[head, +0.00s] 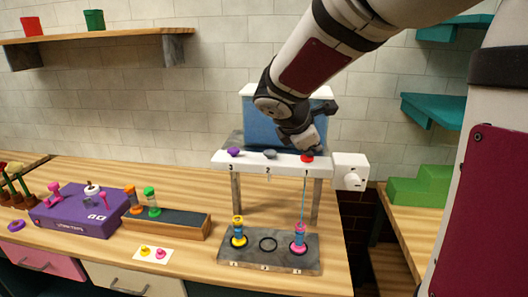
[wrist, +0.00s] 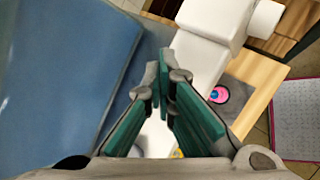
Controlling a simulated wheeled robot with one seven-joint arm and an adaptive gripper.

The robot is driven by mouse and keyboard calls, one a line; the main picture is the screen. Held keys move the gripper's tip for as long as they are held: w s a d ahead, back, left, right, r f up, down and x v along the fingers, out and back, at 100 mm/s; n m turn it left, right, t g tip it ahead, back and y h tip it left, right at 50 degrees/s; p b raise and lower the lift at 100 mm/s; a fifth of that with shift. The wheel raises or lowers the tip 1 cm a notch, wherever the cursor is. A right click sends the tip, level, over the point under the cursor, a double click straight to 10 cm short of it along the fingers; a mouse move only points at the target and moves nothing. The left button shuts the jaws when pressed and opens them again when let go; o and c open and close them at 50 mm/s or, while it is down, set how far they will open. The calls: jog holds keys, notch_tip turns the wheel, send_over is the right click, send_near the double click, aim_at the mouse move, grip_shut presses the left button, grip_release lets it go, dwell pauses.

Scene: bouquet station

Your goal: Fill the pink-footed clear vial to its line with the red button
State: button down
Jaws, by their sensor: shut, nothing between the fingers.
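The pink-footed vial (head: 299,239) stands upright at the spot marked 1 on the grey base plate (head: 270,262). A thin blue stream runs down into it from the white dispenser bar (head: 255,163). From above it shows as a pink ring with blue inside in the wrist view (wrist: 219,94). Its fill line and liquid level are too small to read. The red button (head: 307,158) sits on the bar above number 1. My gripper (head: 314,148) is shut and empty, its tips down at the red button; the fingers also show in the wrist view (wrist: 163,78), hiding the button there.
A purple button (head: 233,152) and a grey button (head: 270,154) sit left along the bar. A yellow-footed vial (head: 238,232) stands at spot 3; spot 2 holds an empty ring (head: 268,244). The blue tank (head: 262,123) is behind. A wooden rack (head: 180,225) and purple box (head: 75,217) stand left.

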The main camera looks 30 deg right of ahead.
aim_at(311, 158)
jog(key=shift+r, duration=0.1)
jog(key=shift+r+p, duration=0.65)
jog(key=shift+r, duration=0.25)
jog(key=shift+s+r+p, duration=0.15)
jog(key=shift+r+p, duration=0.75)
jog(key=shift+r, duration=0.4)
notch_tip(311, 158, up, 2)
jog(key=shift+r+p, duration=0.2)
jog(key=shift+p, duration=0.45)
jog(key=s+a+f+m+y+b, duration=0.2)
jog(key=s+a+f+m+y, duration=0.1)
jog(key=s+a+m, duration=0.4)
jog(key=s+a+f+m+y+b, duration=0.2)
jog(key=s+a+m+y, duration=0.2)
jog(key=s+a+m, duration=0.4)
jog(key=s+a, duration=0.3)
jog(key=s, duration=0.3)
jog(key=shift+s+a+f+t+y+b, duration=0.2)
jog(key=shift+f+t+y+b, duration=0.1)
jog(key=shift+f+t+y, duration=0.1)
